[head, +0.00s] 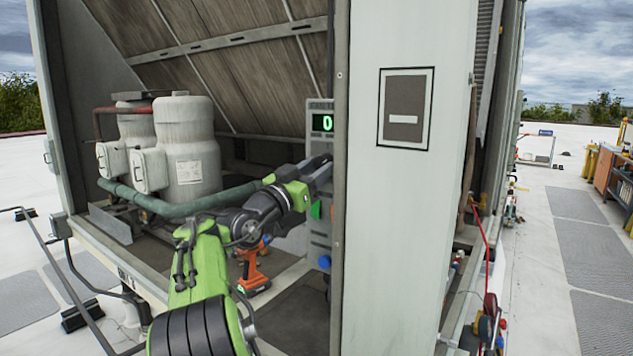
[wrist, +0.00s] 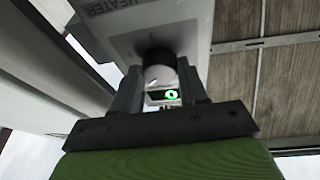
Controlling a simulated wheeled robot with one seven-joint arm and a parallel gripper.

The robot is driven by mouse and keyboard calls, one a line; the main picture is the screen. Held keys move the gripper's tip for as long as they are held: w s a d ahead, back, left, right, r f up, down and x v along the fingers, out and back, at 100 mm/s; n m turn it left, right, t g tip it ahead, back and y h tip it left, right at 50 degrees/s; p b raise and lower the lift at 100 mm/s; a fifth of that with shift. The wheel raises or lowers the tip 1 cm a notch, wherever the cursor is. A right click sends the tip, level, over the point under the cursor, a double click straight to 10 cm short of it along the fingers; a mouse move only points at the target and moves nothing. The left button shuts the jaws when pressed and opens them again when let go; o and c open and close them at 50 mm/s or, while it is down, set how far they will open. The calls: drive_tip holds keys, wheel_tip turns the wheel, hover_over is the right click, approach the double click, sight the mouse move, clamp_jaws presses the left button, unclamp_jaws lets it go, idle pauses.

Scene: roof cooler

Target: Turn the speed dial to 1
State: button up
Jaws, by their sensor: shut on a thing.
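The grey control panel (head: 318,240) stands upright at the cabinet's edge in the head view. Its green display (head: 322,122) reads 0, and the display (wrist: 172,95) also shows in the wrist view. My gripper (head: 318,168) reaches the panel just below the display. In the wrist view my gripper (wrist: 160,82) has one finger on each side of a round dial with a pale face (wrist: 159,76) and is shut on it. The dial is hidden behind my gripper in the head view. Its scale marks cannot be read.
A green button (head: 316,210) and a blue knob (head: 324,261) sit lower on the panel. An orange drill (head: 252,272) stands on the cabinet floor. Grey tanks (head: 188,150) and a green hose (head: 165,204) are to the left. A white cabinet wall (head: 405,220) is close on the right.

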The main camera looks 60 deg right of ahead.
drive_tip(key=shift+w+m+g+y, duration=0.1)
drive_tip(key=shift+m+g+y, duration=0.3)
drive_tip(key=shift+m, duration=1)
drive_tip(key=o, duration=0.8)
drive_tip(key=b+v, duration=0.4)
drive_tip(key=v, duration=1.1)
drive_tip(key=shift+w+a+f, duration=0.15)
drive_tip(key=shift+a+f, duration=0.1)
drive_tip(key=shift+a, duration=0.05)
